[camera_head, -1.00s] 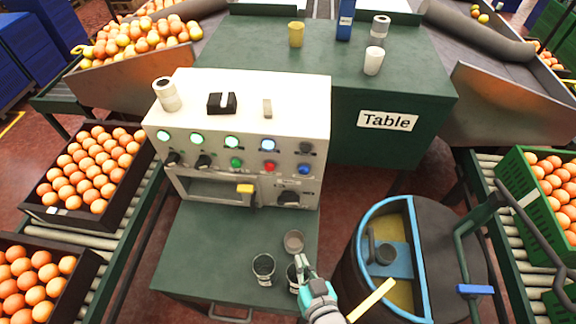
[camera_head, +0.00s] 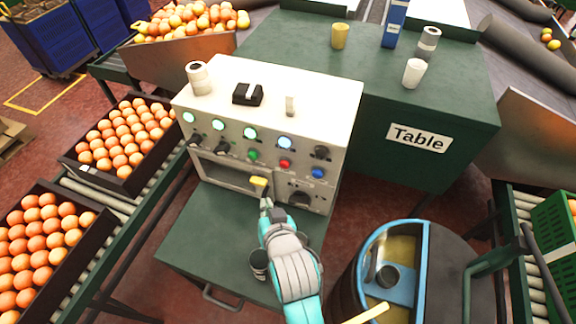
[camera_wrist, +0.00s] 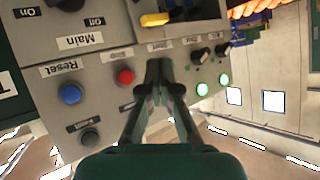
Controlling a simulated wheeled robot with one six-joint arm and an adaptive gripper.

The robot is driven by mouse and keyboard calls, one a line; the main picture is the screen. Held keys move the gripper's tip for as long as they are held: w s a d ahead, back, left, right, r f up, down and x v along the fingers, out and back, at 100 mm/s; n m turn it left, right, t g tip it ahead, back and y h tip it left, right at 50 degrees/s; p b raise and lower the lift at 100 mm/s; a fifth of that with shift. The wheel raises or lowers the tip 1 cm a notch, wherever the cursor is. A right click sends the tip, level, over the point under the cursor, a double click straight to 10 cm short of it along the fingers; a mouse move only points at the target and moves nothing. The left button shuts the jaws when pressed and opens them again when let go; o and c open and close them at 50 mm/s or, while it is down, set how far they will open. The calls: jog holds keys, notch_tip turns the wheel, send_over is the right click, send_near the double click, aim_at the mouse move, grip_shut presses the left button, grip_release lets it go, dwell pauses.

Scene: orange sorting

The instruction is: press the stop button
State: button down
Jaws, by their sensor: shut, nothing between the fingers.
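The control panel (camera_head: 232,105) is a beige box with lit buttons and dark knobs. Its red button (camera_head: 285,163) sits between a green button (camera_head: 252,155) and a blue button (camera_head: 317,173). My gripper (camera_head: 265,203) is shut and empty, in front of the panel's lower part, near the yellow handle. In the wrist view, which is upside down, the red button (camera_wrist: 125,76) has a label that seems to read Stop. The shut fingertips (camera_wrist: 162,78) appear just right of it there and hide the green button. I see no contact with the red button.
A yellow handle (camera_head: 258,182) sticks out below the buttons. A blue-rimmed barrel (camera_head: 350,255) stands at the right. Crates of oranges (camera_head: 70,170) line the left.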

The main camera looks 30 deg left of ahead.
jog(key=w+a, duration=0.2)
jog(key=w, duration=0.6)
jog(key=shift+w, duration=0.3)
jog(key=shift+w, duration=0.15)
dwell(1.5)
jog(key=shift+w+a, duration=0.15)
jog(key=shift+w, duration=0.1)
jog(key=shift+w+a, duration=0.1)
jog(key=shift+w, duration=0.45)
dwell(0.9)
jog(key=shift+s, duration=0.15)
jog(key=shift+s+d, duration=0.2)
jog(key=shift+s, duration=0.6)
jog(key=shift+s+d, duration=0.2)
jog(key=shift+s, duration=0.6)
jog(key=shift+s+d, duration=0.2)
jog(key=shift+s, duration=0.65)
jog(key=shift+s+d, duration=0.2)
jog(key=shift+s, duration=0.6)
